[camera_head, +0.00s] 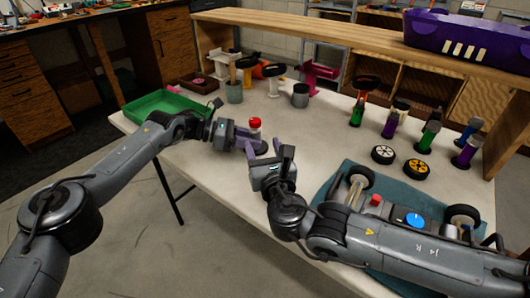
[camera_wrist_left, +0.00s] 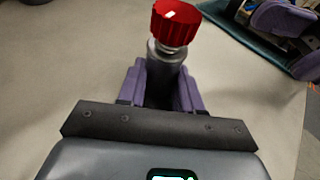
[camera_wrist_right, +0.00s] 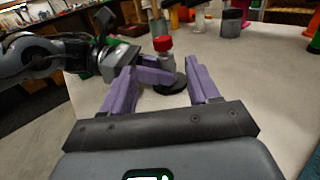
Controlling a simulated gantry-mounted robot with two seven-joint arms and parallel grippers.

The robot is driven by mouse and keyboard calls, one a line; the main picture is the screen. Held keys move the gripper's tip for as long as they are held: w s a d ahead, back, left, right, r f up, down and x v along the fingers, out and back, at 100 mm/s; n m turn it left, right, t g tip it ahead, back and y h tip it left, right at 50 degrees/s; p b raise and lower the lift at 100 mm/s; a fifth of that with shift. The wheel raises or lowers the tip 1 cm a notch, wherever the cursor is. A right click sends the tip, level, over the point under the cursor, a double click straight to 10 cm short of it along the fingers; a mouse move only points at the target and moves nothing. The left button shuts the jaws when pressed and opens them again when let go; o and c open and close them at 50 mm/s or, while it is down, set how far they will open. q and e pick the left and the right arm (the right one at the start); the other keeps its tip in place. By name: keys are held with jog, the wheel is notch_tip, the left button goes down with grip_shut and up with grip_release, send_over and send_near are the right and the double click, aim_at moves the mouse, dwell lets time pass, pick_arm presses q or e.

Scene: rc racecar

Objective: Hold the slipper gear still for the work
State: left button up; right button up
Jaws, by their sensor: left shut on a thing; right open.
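A red ribbed round piece (camera_head: 255,122), which I take for the slipper gear, sits on top of a grey upright post on a black round base. It also shows in the left wrist view (camera_wrist_left: 175,24) and right wrist view (camera_wrist_right: 162,43). My left gripper (camera_head: 249,147) is shut around the grey post (camera_wrist_left: 167,57), just below the red piece. The base (camera_wrist_right: 171,84) stands on the table. My right gripper (camera_wrist_right: 165,80) is open and empty, its fingers pointing toward the post from the near side, apart from it.
The RC car chassis (camera_head: 375,200) lies on a blue-green mat below my right arm. Two wheels (camera_head: 383,154) and several coloured stands (camera_head: 390,122) are to the right. A green tray (camera_head: 165,104) is at the left; pots and a pink stand (camera_head: 318,75) stand behind.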

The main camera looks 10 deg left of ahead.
jog(key=shift+s+d, duration=0.3)
jog(key=shift+s, duration=0.35)
jog(key=shift+d, duration=0.1)
jog(key=shift+c, duration=1.3)
jog(key=w+d+m+h, duration=0.1)
jog(key=h, duration=0.1)
jog(key=w+d+m+t+h, duration=0.1)
jog(key=d+m+h, duration=0.1)
jog(key=shift+w+d+f+t, duration=0.1)
jog(key=shift+w+d+t, duration=0.15)
jog(key=shift+w+t, duration=0.1)
jog(key=shift+w+m+h, duration=0.2)
jog(key=shift+m+h, duration=0.4)
jog(key=shift+h, duration=0.4)
jog(key=m+h, duration=0.1)
jog(key=h, duration=0.1)
send_near(253, 126)
jog(key=shift+s+d, duration=0.15)
jog(key=shift+s, duration=0.4)
jog(key=shift+s+d, duration=0.2)
jog(key=shift+s, duration=0.3)
jog(key=shift+w+a+f, duration=0.15)
jog(key=w, duration=1.1)
jog(key=shift+a, duration=0.2)
